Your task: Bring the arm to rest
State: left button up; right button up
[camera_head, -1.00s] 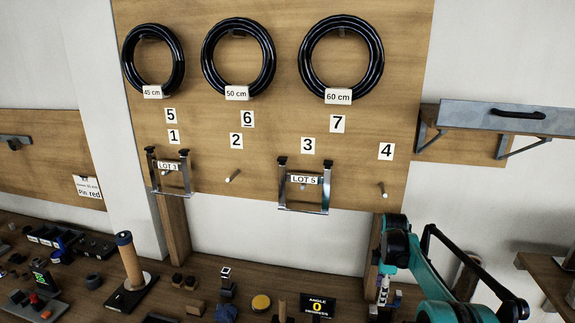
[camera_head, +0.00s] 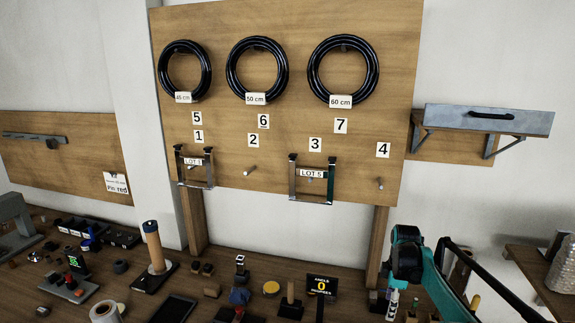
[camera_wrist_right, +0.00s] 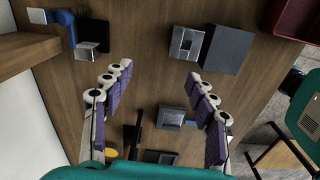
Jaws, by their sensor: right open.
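My right arm (camera_head: 408,262), teal and black, comes in at the lower right of the head view, in front of the workbench. In the right wrist view, my right gripper (camera_wrist_right: 159,71) is open. Its two purple-padded fingers stand wide apart with nothing between them. They are over the wooden bench top (camera_wrist_right: 145,50), with small objects seen beyond them. My left gripper is not in view.
A wooden board (camera_head: 225,150) carries several black rings and two metal brackets. A grey shelf (camera_head: 490,119) juts out at the right. The bench holds an upright roller (camera_head: 153,246), an angle display (camera_head: 321,286) and many small parts. Dark and grey blocks (camera_wrist_right: 229,48) lie near the right fingers.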

jog(key=s+a+r+m+t, duration=0.25)
jog(key=s+a+r, duration=0.2)
jog(key=s, duration=0.25)
jog(key=s+a+r+m+t, duration=0.1)
jog(key=s+a+r+m, duration=0.35)
jog(key=s, duration=0.35)
jog(key=s+a+f+m+t, duration=0.1)
jog(key=s+a+f+m, duration=0.1)
jog(key=s, duration=0.5)
jog(key=s+a+f+m+t, duration=0.2)
jog(key=s+m, duration=0.3)
jog(key=s, duration=0.3)
jog(key=shift+s+a, duration=0.2)
jog(key=shift+s, duration=0.05)
